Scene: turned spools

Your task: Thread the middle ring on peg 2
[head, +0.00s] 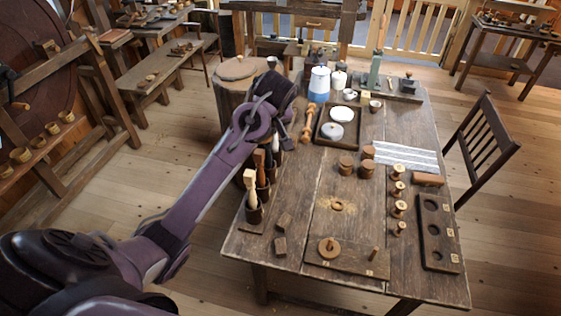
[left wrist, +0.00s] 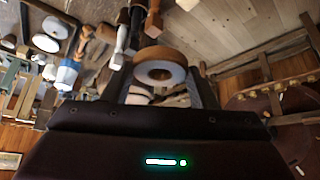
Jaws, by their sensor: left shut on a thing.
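In the head view my left gripper (head: 286,112) is high over the table's left side; the ring cannot be made out there. The peg board (head: 349,263) lies at the table's front. Its left peg carries a flat round wooden ring (head: 328,248). Its right peg (head: 374,253) stands upright and bare. The left gripper is well behind and left of the board. My right gripper is not in view.
A dark holder (head: 255,213) with upright tools stands at the table's left edge. Two small blocks (head: 281,244) lie left of the board. Several spools (head: 399,209) line up left of a tray with recesses (head: 427,208). Shavings (head: 337,206) lie mid-table, otherwise clear.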

